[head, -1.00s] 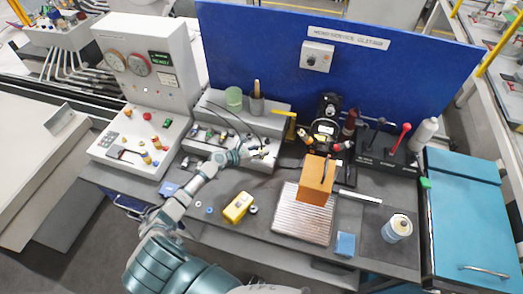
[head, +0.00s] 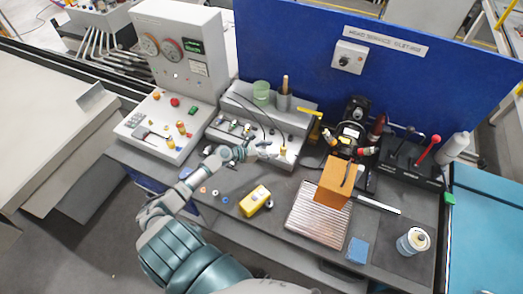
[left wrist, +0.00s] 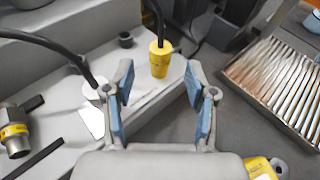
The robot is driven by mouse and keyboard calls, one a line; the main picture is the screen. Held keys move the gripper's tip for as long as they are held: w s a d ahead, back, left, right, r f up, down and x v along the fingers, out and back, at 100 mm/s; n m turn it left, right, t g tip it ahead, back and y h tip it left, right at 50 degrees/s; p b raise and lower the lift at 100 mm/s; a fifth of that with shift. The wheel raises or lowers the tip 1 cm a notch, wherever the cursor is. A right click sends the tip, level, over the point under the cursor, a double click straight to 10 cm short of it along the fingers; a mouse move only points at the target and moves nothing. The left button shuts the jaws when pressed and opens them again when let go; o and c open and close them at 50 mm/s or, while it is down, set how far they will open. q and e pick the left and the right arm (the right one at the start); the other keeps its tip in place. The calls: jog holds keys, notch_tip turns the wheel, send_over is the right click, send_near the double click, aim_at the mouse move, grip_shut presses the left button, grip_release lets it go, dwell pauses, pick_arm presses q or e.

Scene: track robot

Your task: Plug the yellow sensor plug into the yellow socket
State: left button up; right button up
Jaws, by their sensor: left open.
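The yellow plug (left wrist: 160,60) stands upright on the grey stepped block, with a black cable from its top. In the head view it is small (head: 283,151), just right of my left gripper (head: 262,149). In the left wrist view my left gripper (left wrist: 158,85) is open and empty, its blue-padded fingers apart, with the plug showing beyond the gap between the tips. A metal connector with a yellow band (left wrist: 14,132) lies at the left of that view; I cannot tell whether it is the yellow socket. My right gripper is not in view.
A pale plug (left wrist: 93,92) with a black cable stands left of the gripper. A ribbed metal plate (head: 318,215) with an orange block (head: 335,182) is to the right. A yellow box (head: 255,200) lies in front. A control console (head: 150,140) stands left.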

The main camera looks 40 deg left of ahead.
pick_arm(q)
jog(key=v, duration=0.5)
jog(key=shift+s+a, duration=0.2)
dwell(0.3)
